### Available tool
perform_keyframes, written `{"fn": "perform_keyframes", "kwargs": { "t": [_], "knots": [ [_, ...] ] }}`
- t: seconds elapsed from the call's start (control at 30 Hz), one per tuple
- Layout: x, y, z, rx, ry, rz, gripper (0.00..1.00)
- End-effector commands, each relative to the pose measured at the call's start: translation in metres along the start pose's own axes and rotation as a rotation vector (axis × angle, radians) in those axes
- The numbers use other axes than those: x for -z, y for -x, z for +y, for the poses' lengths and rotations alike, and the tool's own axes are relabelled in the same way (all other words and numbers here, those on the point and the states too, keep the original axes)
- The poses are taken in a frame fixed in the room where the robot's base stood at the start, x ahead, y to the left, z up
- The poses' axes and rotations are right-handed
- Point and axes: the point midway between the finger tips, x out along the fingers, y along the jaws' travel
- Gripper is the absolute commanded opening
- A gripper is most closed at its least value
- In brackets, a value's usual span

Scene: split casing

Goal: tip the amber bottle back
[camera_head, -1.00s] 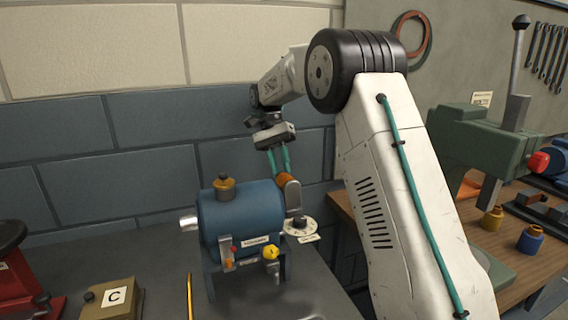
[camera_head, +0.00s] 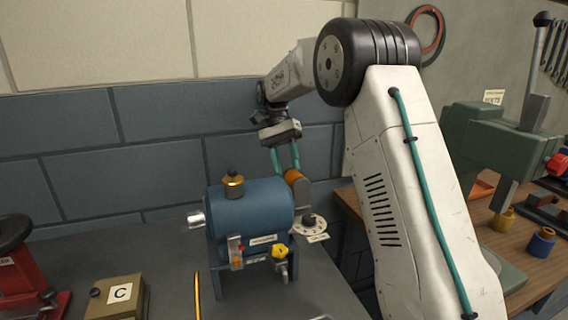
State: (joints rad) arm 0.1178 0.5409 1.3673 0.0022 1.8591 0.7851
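My gripper (camera_head: 285,160) hangs behind the right end of a blue drum-shaped machine (camera_head: 255,208), its two teal fingers pointing down and a little apart. An amber-orange piece (camera_head: 294,175) shows at the fingertips, partly covered by the drum. I cannot tell if it is the amber bottle or part of the machine, nor whether the fingers grip it.
A box marked C (camera_head: 117,297), a red device (camera_head: 22,275) and a yellow pencil-like rod (camera_head: 197,296) are at left. A green press (camera_head: 500,150) stands right. The grey tabletop behind the box is clear.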

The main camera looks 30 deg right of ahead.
Motion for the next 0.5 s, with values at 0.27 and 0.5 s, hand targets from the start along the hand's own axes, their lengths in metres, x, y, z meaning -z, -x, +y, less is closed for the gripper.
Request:
{"fn": "perform_keyframes", "kwargs": {
  "t": [0.27, 0.5],
  "knots": [
    [-0.0021, -0.0157, 0.0029, -0.026, -0.001, -0.031, 0.52],
    [-0.0031, -0.0158, 0.0040, -0.025, -0.002, -0.030, 0.52]
  ]
}}
